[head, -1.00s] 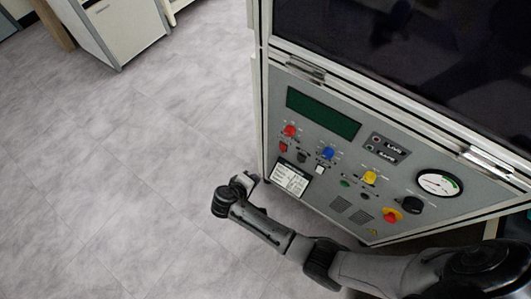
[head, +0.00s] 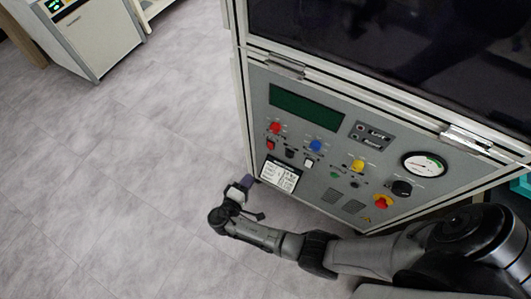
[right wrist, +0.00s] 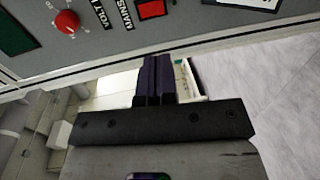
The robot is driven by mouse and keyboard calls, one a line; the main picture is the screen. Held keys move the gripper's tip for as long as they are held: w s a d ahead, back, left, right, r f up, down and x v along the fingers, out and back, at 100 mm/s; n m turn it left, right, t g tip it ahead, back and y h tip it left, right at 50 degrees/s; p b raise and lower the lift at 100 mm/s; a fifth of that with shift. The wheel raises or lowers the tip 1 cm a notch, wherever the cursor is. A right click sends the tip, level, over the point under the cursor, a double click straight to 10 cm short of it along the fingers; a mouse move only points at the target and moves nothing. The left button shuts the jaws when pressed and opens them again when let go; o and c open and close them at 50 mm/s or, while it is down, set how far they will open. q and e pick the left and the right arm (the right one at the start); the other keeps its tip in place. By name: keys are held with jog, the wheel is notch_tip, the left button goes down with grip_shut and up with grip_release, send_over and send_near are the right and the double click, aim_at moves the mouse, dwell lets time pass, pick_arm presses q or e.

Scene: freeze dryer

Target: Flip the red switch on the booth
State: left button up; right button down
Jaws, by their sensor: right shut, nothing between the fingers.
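The booth's grey control panel (head: 320,200) faces me on the right of the head view. A small red switch (head: 270,145) sits at the panel's left edge, below a round red knob (head: 275,127). In the right wrist view the red switch (right wrist: 151,9) is at the top edge, partly cut off, beside the MAINS label, with the red knob (right wrist: 66,22) to its left. My right gripper (head: 247,182) is shut and empty, near the panel's lower left edge. Its closed fingers (right wrist: 154,65) point towards the panel, apart from the switch. My left gripper is out of view.
The panel also has a green display (head: 307,108), a blue knob (head: 315,146), a yellow knob (head: 357,166), a dial gauge (head: 424,164) and a red-yellow button (head: 382,202). A white cabinet (head: 95,40) stands at the upper left. Open floor (head: 120,190) fills the left.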

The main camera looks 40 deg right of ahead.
aim_at(270, 145)
jog(key=b+x, duration=0.3)
jog(key=x, duration=1.1)
